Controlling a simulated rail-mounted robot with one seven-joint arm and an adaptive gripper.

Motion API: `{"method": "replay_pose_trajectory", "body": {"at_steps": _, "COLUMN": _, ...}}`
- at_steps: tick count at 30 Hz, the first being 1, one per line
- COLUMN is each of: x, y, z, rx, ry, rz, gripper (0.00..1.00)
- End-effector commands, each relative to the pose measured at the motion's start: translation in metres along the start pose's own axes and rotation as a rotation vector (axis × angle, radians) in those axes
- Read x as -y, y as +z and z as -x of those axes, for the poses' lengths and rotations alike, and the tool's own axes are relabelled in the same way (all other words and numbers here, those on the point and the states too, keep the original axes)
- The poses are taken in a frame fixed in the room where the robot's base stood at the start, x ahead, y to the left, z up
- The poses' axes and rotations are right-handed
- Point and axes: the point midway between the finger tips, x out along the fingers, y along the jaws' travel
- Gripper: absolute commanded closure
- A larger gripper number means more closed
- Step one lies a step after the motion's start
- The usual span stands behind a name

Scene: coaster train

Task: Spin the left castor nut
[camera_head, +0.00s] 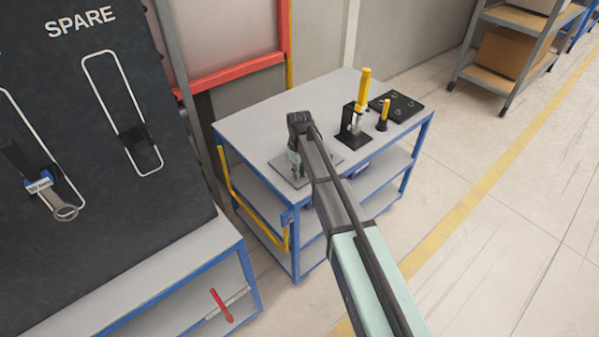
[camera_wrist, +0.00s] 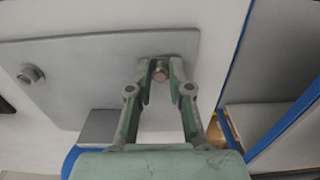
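In the wrist view a flat grey plate (camera_wrist: 90,62) carries two nuts. One nut (camera_wrist: 31,75) sits near the plate's left end and is free. The other, a small brownish nut (camera_wrist: 160,71), is near the plate's top right, between the fingertips of my gripper (camera_wrist: 160,75). The fingers are parted, one on each side of this nut. I cannot tell whether they touch it. In the head view the plate (camera_head: 298,180) lies on the grey table top (camera_head: 255,125); my gripper (camera_head: 297,158) is over it, and my arm hides the nuts.
On the same table stand a black holder (camera_head: 350,128) with a yellow-handled tool (camera_head: 364,88), a smaller yellow-handled tool (camera_head: 384,112) and a black plate (camera_head: 402,105). A dark board (camera_head: 90,110) marked SPARE stands at the left.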

Motion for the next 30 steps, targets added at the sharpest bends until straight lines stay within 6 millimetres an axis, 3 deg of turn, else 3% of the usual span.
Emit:
{"method": "replay_pose_trajectory", "body": {"at_steps": 14, "x": 0.0004, "y": 0.0001, "z": -0.0012, "rx": 0.001, "ry": -0.001, "rz": -0.05, "gripper": 1.0}}
{"method": "replay_pose_trajectory", "body": {"at_steps": 30, "x": 0.002, "y": -0.0007, "z": -0.0018, "rx": 0.0, "ry": 0.0, "rz": -0.465, "gripper": 1.0}}
